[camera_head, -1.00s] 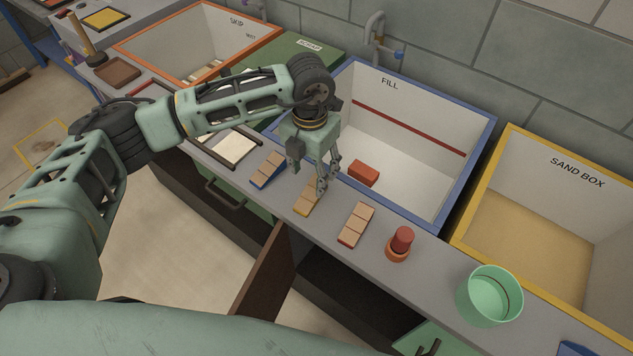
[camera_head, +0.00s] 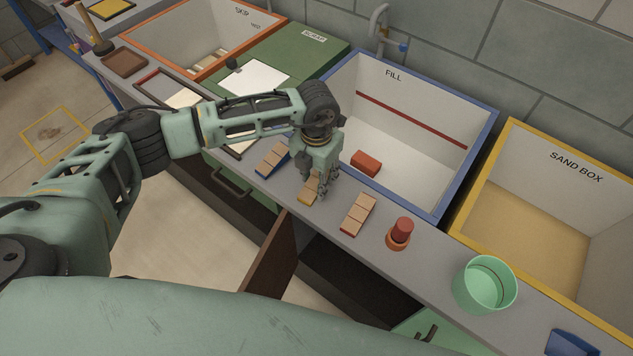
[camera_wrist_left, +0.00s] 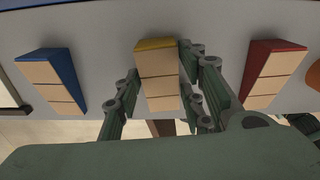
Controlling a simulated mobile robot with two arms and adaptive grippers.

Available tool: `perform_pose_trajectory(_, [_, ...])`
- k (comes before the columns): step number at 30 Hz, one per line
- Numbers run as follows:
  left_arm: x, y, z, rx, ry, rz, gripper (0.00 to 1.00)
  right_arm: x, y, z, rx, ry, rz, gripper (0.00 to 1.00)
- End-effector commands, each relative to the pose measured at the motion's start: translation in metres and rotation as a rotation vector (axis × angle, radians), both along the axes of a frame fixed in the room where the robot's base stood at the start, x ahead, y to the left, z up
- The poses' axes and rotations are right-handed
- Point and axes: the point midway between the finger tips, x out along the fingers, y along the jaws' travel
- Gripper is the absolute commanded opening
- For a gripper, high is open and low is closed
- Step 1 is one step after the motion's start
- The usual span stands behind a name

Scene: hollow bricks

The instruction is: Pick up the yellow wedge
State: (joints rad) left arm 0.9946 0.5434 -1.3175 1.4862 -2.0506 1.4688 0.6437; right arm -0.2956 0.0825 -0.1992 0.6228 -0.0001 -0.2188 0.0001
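The yellow wedge (camera_head: 309,190) lies on the grey counter, with tan blocks along its top and a yellow edge. My left gripper (camera_head: 325,192) is down at it, pointing downward, and partly covers it in the head view. In the left wrist view the yellow wedge (camera_wrist_left: 158,78) lies between the spread fingers of my left gripper (camera_wrist_left: 160,82). A gap shows on its left side. The fingers on its right side look very close, and I cannot tell if they touch. The wedge rests on the counter.
A blue wedge (camera_head: 273,159) lies left of it and a red wedge (camera_head: 358,214) right of it. A red plug in an orange ring (camera_head: 399,236) and a green cup (camera_head: 484,284) stand farther right. The blue-rimmed FILL bin (camera_head: 433,214) lies behind, holding a red brick (camera_head: 366,163).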

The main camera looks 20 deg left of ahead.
Motion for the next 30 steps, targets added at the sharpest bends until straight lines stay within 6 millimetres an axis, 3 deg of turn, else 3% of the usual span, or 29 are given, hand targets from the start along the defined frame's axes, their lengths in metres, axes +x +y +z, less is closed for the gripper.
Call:
perform_pose_trajectory(11, [0.0,0.0,0.001,0.0,-0.001,0.0,0.02,-0.009,0.001,-0.001,0.0,0.014,0.0,0.4])
perform_pose_trajectory(22, [0.001,0.0,0.007,-0.001,-0.003,-0.001,0.02,-0.008,0.004,-0.004,0.005,0.011,-0.001,0.4])
perform_pose_trajectory(29, [0.002,0.0,0.04,-0.002,-0.007,-0.001,0.02,-0.006,0.004,-0.017,0.004,0.009,-0.001,0.4])
perform_pose_trajectory(30, [-0.006,-0.006,0.044,-0.003,-0.002,-0.007,0.02,-0.006,0.004,-0.019,0.004,0.008,-0.001,0.4])
